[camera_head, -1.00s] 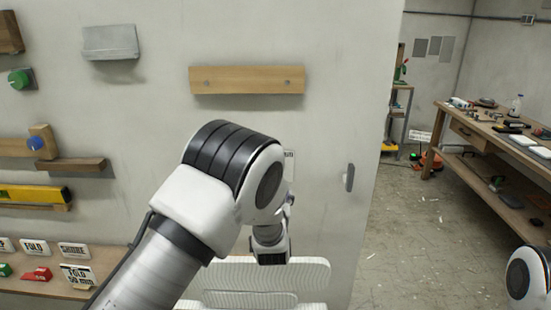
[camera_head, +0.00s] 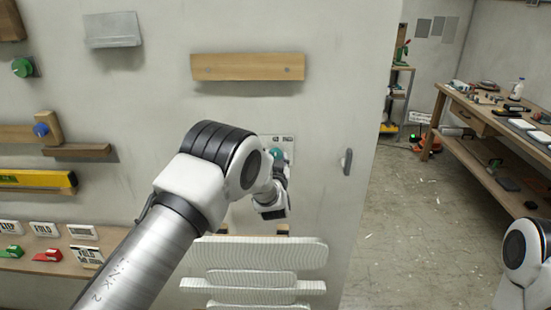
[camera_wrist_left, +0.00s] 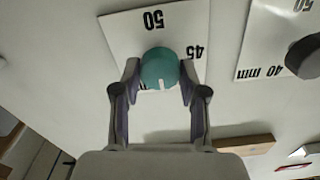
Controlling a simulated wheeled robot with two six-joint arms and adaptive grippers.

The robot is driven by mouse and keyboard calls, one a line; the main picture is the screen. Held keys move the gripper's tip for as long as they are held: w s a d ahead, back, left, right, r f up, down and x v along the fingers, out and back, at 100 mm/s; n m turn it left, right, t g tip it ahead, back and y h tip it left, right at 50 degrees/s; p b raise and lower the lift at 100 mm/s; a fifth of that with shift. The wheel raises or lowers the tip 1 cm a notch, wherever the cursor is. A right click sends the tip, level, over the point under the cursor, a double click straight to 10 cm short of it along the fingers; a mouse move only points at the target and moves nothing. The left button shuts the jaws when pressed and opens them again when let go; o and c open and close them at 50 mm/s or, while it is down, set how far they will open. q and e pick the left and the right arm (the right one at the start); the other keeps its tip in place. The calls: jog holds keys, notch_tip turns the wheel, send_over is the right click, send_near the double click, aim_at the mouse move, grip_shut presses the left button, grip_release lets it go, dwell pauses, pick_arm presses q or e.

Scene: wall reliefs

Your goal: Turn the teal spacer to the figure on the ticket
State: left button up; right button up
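The teal spacer (camera_head: 277,155) is a round knob on a white, number-marked plate (camera_head: 285,143) on the wall. In the left wrist view the teal spacer (camera_wrist_left: 159,65) has a short white mark at its lower edge in the picture. Its plate (camera_wrist_left: 125,38) appears upside down, with 50 and 45 readable and other marks partly hidden. My left gripper (camera_wrist_left: 160,72) has its fingers apart, one on each side of the spacer and very close; contact is not clear.
Another marked plate (camera_wrist_left: 262,45) with a dark knob (camera_wrist_left: 304,57) is beside it in the wrist view. White ribbed slats (camera_head: 262,254) lie below the wrist. A wooden rail (camera_head: 248,67) is above. A dark handle (camera_head: 347,161) is to the right. A workbench (camera_head: 480,125) stands farther right.

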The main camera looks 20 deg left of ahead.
pick_arm(q)
jog(key=shift+a, duration=0.1)
jog(key=shift+c, duration=0.6)
jog(key=n+b, duration=0.5)
jog(key=b, duration=0.1)
jog(key=n+b, duration=0.5)
jog(key=b, duration=0.1)
jog(key=n+b, duration=0.4)
jog(key=b, duration=0.3)
jog(key=shift+w+f+n, duration=0.1)
jog(key=shift+f+n, duration=0.15)
jog(key=shift+n, duration=0.15)
jog(key=n+b, duration=0.4)
jog(key=b, duration=0.1)
jog(key=n+b, duration=0.4)
jog(key=b, duration=0.1)
jog(key=n+b, duration=0.4)
jog(key=b, duration=0.1)
jog(key=shift+w+r+n, duration=0.1)
jog(key=shift+r+n, duration=0.15)
jog(key=shift+n, duration=0.15)
jog(key=n+b, duration=0.3)
jog(key=n, duration=0.1)
jog(key=shift+r+n+b, duration=0.1)
jog(key=shift+n+b, duration=0.2)
jog(key=shift+b, duration=0.1)
jog(key=shift+r+n+b, duration=0.15)
jog(key=shift+n+b, duration=0.95)
jog(key=shift+n, duration=0.8)
